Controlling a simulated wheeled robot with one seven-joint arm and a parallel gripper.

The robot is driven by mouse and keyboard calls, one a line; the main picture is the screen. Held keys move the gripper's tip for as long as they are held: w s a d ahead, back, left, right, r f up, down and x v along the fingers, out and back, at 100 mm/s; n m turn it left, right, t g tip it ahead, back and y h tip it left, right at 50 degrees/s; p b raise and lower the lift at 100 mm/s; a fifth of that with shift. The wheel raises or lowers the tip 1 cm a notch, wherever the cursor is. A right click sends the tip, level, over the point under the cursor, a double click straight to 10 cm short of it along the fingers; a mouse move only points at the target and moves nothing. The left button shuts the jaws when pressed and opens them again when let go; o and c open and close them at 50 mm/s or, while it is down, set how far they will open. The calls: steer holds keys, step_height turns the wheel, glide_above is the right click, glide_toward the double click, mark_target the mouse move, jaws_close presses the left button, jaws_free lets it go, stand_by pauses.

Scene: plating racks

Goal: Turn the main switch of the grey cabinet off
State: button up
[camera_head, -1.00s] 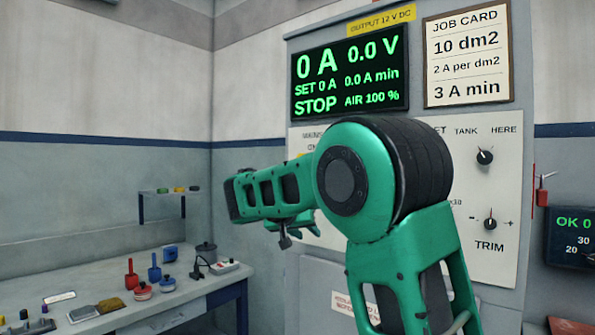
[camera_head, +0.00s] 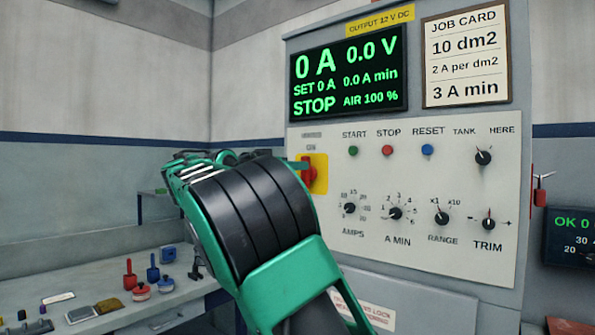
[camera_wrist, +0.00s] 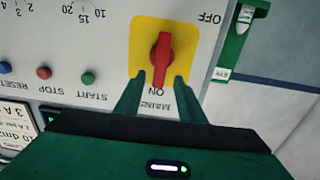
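The main switch is a red rotary handle (camera_wrist: 161,58) on a yellow plate (camera_wrist: 138,40). In the wrist view, which is upside down, the handle points toward the ON mark, and OFF is printed beside a corner of the plate. In the head view the red handle (camera_head: 309,174) shows at the left edge of the grey cabinet's white panel (camera_head: 400,250), partly behind my arm. My gripper (camera_wrist: 157,80) is open, its two green fingers on either side of the handle's ON end, with gaps visible. Contact with the plate cannot be told.
Green START (camera_head: 353,151), red STOP (camera_head: 388,150) and blue RESET (camera_head: 428,150) buttons sit right of the switch, with several knobs below. The display (camera_head: 350,72) reads 0 A, 0.0 V, STOP. A green item (camera_wrist: 238,40) hangs beside the cabinet. A cluttered bench (camera_head: 185,295) stands left.

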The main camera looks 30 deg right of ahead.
steer(key=shift+x, duration=2.1)
